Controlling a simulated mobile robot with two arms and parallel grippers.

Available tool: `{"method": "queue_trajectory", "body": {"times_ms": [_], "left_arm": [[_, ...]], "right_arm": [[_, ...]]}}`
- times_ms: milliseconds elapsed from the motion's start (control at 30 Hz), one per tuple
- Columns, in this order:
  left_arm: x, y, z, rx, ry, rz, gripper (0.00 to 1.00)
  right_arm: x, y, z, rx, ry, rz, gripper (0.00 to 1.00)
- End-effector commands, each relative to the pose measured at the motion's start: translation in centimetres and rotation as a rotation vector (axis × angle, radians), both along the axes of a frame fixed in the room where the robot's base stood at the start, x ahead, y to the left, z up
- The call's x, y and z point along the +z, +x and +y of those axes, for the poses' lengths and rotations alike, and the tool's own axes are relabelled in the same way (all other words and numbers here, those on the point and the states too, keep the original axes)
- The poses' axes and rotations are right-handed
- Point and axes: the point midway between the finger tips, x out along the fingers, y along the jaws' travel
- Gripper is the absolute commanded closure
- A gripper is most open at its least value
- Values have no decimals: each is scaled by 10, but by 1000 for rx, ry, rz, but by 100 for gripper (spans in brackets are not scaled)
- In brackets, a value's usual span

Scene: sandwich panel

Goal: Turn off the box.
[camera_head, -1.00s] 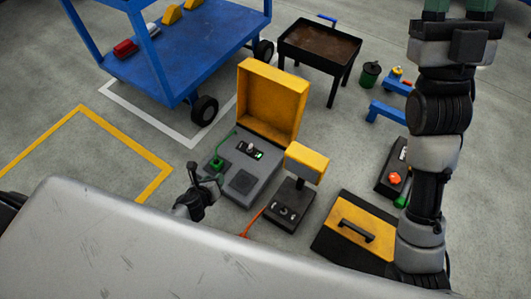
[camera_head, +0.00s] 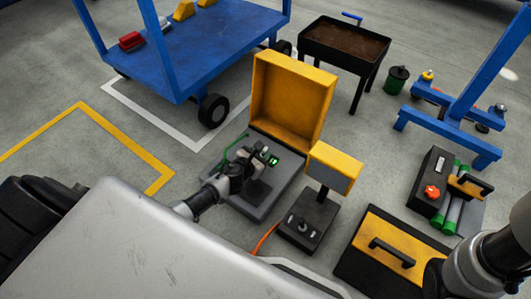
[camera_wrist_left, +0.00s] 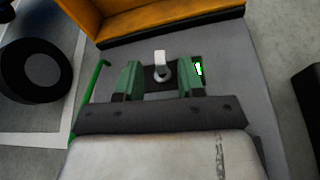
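The box (camera_head: 275,200) stands on the floor with its yellow lid (camera_head: 291,95) open. It has a grey top panel. In the left wrist view, a small pale switch lever (camera_wrist_left: 160,66) stands up from a dark plate, with a lit green indicator (camera_wrist_left: 197,68) to its right. My left gripper (camera_head: 246,156) is over the panel and hides much of it in the head view. In the left wrist view, its green fingers (camera_wrist_left: 159,78) are apart on either side of the lever, with gaps to both. Contact is not visible. My right gripper is out of view.
A pedestal device with a yellow head (camera_head: 335,163) stands right of the box. A blue cart (camera_head: 190,60) is behind left. Open floor lies left.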

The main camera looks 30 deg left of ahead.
Motion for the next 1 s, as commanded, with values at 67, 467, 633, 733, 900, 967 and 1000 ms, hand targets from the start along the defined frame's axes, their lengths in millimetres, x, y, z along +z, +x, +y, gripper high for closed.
{"method": "queue_trajectory", "body": {"times_ms": [67,467,633,733,900,967,1000], "left_arm": [[-8,13,-1,0,-1,-2,62],[-14,33,-2,0,-1,1,62],[-13,32,-2,0,-2,1,68],[-13,32,-2,0,-2,0,83],[-13,32,-2,0,-2,0,100],[-13,32,-2,0,-3,0,100],[-13,33,-2,0,-8,1,100]], "right_arm": [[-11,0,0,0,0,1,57],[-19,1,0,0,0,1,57],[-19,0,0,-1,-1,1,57],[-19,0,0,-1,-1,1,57],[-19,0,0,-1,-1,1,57],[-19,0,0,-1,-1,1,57],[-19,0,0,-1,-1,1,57]]}}
